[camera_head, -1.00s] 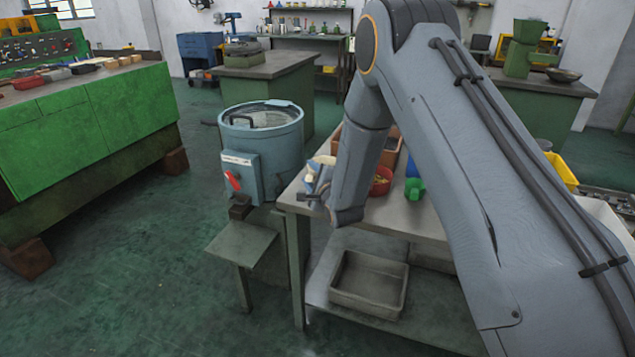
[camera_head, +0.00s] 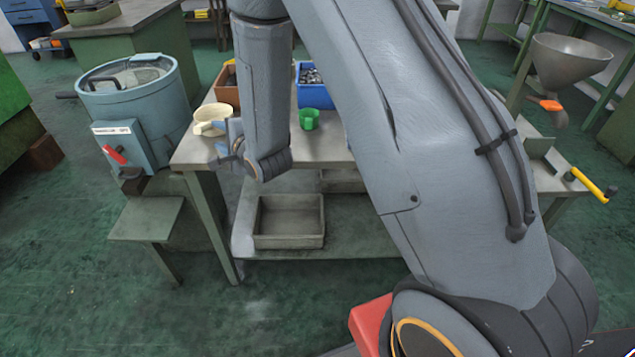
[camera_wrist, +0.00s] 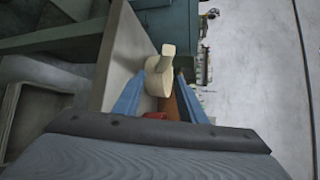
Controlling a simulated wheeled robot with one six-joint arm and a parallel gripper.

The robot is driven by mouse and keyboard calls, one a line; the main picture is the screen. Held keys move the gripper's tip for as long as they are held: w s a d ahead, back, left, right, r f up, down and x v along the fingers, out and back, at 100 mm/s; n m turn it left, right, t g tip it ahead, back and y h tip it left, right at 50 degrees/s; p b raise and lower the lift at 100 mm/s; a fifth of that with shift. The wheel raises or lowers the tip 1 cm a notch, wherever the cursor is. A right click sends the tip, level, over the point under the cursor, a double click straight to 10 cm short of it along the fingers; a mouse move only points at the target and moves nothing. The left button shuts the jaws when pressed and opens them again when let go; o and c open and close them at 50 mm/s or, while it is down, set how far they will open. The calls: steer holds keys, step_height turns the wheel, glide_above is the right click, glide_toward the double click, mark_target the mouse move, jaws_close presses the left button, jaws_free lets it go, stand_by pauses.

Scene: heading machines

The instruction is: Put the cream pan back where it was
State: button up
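The cream pan (camera_head: 210,119) is near the left end of the steel-topped table (camera_head: 190,150), with its handle towards the front left. My gripper (camera_head: 228,146) is at the table's left front, right beside the pan. In the wrist view the cream pan (camera_wrist: 158,80) shows between and just beyond the tips of my two blue fingers, its handle pointing up the picture. The fingers stand apart, and I see no clear contact with the pan. My forearm hides part of the tabletop.
A blue drum machine (camera_head: 140,95) with a red lever stands left of the table. A brown bin (camera_head: 228,85), a blue bin (camera_head: 311,92) and a green cup (camera_head: 309,119) are on the table. A grey tray (camera_head: 290,222) is on the lower shelf. The floor in front is clear.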

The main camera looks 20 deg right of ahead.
steer(key=s+d+n+g+h, duration=0.3)
steer(key=s+d+n+g, duration=0.15)
steer(key=d, duration=0.35)
steer(key=s+d+r+n+g, duration=0.1)
steer(key=s+d+n+g, duration=0.2)
steer(key=s, duration=0.7)
steer(key=s+d+r+n+g+h, duration=0.1)
steer(key=s+d+n+g, duration=0.2)
steer(key=s, duration=0.6)
steer(key=s+d+r+n+g, duration=0.1)
steer(key=s+d+n+g, duration=0.2)
steer(key=s+n, duration=0.3)
steer(key=s, duration=0.4)
steer(key=shift+s+d+r+g+h, duration=0.25)
steer(key=shift+s+d+g+h, duration=0.05)
steer(key=shift+d+g+h, duration=0.1)
steer(key=shift+a+r, duration=0.1)
steer(key=shift+a, duration=0.1)
